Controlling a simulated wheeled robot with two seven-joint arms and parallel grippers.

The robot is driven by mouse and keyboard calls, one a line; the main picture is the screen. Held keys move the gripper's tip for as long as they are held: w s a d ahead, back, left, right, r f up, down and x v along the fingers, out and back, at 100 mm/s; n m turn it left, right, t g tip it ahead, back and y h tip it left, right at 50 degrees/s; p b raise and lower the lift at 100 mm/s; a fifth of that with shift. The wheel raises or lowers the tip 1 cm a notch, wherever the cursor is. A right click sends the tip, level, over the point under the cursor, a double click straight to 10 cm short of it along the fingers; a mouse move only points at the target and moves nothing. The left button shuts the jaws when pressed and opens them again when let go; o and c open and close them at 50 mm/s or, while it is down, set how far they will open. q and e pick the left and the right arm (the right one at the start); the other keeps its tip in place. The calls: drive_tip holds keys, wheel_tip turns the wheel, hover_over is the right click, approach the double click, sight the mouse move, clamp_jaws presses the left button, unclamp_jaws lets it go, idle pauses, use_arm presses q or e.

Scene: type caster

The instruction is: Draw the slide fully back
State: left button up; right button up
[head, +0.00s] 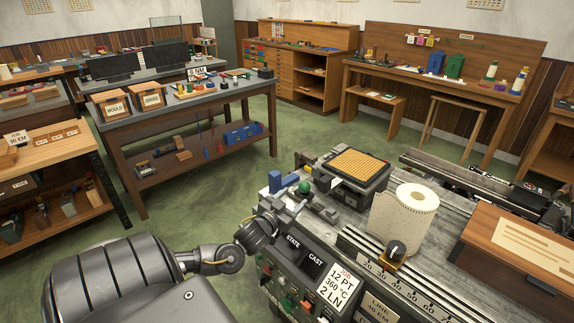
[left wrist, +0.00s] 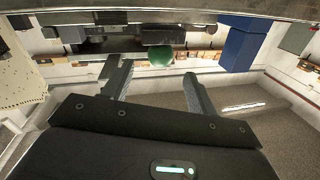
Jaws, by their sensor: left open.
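The type caster (head: 300,262) stands in front of me, with a panel marked STATE and CAST. A green ball knob (head: 305,187) sits on its left end, beside a blue block (head: 284,181). Which part is the slide is not clear; the knob may be its handle. My left gripper (head: 287,203) is at this end, close to the knob. In the left wrist view its two fingers (left wrist: 157,78) are apart and empty. The green knob (left wrist: 161,56) shows between them, just beyond the tips, with the blue block (left wrist: 243,44) to the right. My right gripper is not in view.
A wooden board (head: 520,245) lies at right. A workbench (head: 190,100) stands behind left, with green floor between.

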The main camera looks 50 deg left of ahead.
sight(301, 190)
use_arm(q)
drive_tip(key=shift+v, duration=1.45)
drive_tip(key=x, duration=0.9)
drive_tip(key=shift+w+a, duration=0.1)
